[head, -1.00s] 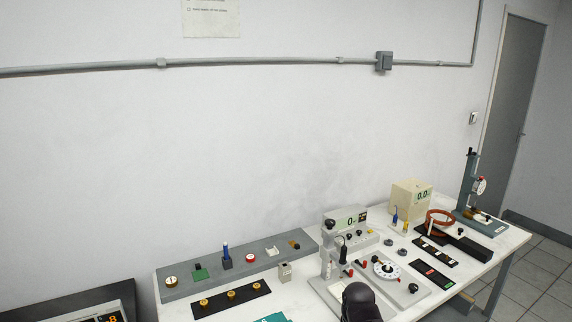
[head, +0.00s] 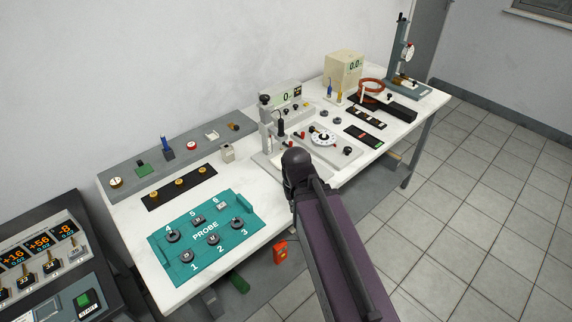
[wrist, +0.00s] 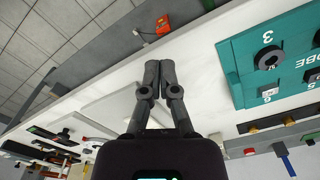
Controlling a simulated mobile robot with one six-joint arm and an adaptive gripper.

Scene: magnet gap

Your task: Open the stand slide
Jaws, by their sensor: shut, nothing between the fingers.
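A grey stand (head: 265,122) with an upright column and a black knob on top stands mid-table, on a pale base partly hidden by my arm. A second stand, blue-grey with a dial (head: 404,55), stands at the table's far right end. I cannot tell which stand has the slide, or how a slide is set. My gripper (wrist: 158,66) shows in the wrist view with its two dark fingers together and empty, over the table's front edge.
A teal probe board (head: 205,232) with several black round pieces lies at the front left; it also shows in the wrist view (wrist: 240,65). A white dial panel (head: 322,135) sits right of the grey stand. An orange box (head: 280,252) is below the table edge. Open floor lies right.

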